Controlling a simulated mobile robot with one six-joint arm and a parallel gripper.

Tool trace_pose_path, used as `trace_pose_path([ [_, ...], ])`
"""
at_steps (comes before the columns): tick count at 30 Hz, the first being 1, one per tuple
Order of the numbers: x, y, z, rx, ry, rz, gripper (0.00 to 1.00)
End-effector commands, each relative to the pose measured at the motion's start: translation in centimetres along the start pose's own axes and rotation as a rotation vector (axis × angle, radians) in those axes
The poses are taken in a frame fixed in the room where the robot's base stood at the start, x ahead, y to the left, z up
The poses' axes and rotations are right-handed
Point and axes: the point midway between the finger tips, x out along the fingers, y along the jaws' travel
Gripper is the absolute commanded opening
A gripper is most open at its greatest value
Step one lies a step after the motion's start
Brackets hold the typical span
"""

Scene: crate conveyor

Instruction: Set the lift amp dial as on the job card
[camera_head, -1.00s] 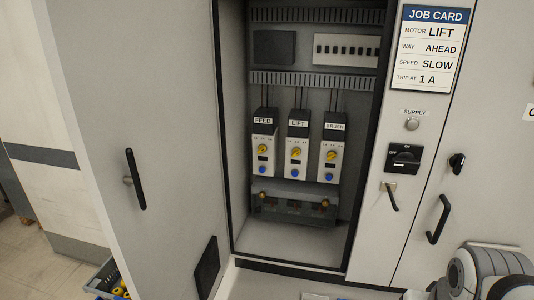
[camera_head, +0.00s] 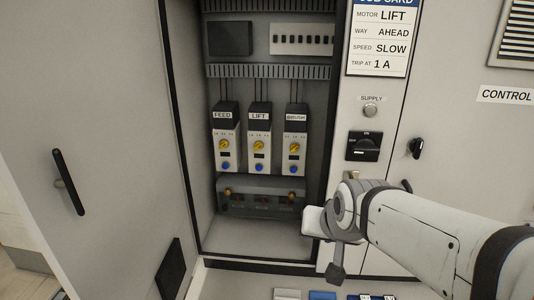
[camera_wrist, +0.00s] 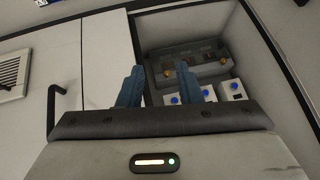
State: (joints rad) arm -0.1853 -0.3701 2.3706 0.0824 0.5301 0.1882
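The lift unit (camera_head: 259,140) is the middle of three white-and-black modules inside the open cabinet. Its yellow amp dial (camera_head: 259,146) sits above a blue button; the dial's exact setting is too small to read. The job card (camera_head: 377,38) reads motor LIFT, way AHEAD, speed SLOW, trip at 1 A; its top is cut off. In the wrist view my gripper (camera_wrist: 158,86) shows two blue fingers spread apart with nothing between them. It is apart from the modules, whose lower parts and blue buttons show beyond the fingers, upside down.
The feed unit (camera_head: 226,140) and a third unit (camera_head: 295,142) flank the lift unit closely. A dark terminal block (camera_head: 260,197) sits below them. The open cabinet door (camera_head: 100,130) stands at left. The supply switch (camera_head: 363,146) is right of the opening.

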Motion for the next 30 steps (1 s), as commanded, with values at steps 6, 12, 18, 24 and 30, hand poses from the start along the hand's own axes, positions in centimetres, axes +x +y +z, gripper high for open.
trace_pose_path([
  [6, 8.0, -8.5, -11.4, 0.182, 0.349, -0.201, 0.32],
  [12, 13.5, -13.2, -18.5, 0.426, 0.663, -0.273, 0.32],
  [18, 16.6, -16.0, -21.0, 0.584, 0.873, -0.314, 0.32],
  [24, 17.6, -16.7, -21.8, 0.645, 0.954, -0.318, 0.32],
  [30, 19.0, -16.6, -24.1, 0.649, 0.958, -0.315, 0.32],
])
